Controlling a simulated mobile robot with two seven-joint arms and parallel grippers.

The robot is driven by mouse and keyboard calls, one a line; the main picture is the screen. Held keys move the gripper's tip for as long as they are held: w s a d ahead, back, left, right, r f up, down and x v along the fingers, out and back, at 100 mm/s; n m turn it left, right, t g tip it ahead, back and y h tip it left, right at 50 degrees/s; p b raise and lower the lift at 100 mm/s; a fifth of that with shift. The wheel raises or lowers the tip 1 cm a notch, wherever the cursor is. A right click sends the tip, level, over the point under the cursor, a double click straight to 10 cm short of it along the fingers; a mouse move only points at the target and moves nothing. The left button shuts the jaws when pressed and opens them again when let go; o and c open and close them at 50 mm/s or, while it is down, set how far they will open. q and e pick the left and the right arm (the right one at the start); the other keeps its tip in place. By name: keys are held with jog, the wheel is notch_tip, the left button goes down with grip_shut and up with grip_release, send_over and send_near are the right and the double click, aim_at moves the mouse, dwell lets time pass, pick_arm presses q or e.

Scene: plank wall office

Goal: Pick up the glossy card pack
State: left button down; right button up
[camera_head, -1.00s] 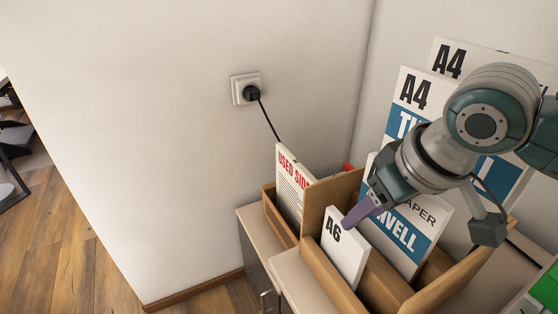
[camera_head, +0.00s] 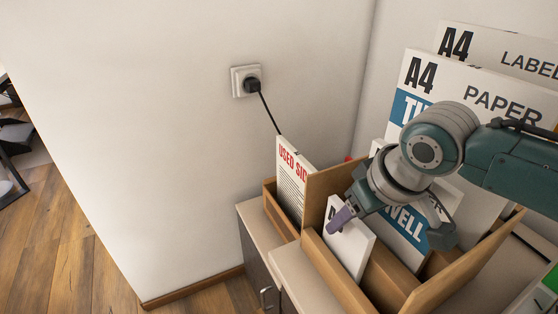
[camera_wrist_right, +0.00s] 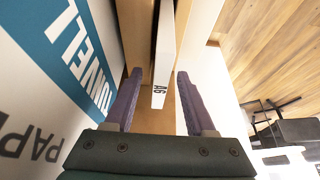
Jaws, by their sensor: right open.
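A thin white pack marked A6 (camera_head: 352,250) stands in the front slot of a wooden divided holder (camera_head: 330,275); I cannot read the word glossy on it. My right gripper (camera_head: 342,215) is open at the top of this pack, its purple finger covering part of the label. In the right wrist view, the A6 pack (camera_wrist_right: 164,60) stands between the two spread fingers of the right gripper (camera_wrist_right: 160,80), with gaps on both sides. My left gripper is not in view.
A blue and white paper pack (camera_head: 400,240) stands in the slot behind. Taller A4 packs (camera_head: 425,85) stand at the back right. A "USED SID…" pack (camera_head: 292,185) is in a compartment to the left. A wall socket (camera_head: 246,82) with a black cable is above.

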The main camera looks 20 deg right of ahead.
jog(key=shift+f, duration=0.25)
dwell(0.4)
grip_shut()
dwell(1.3)
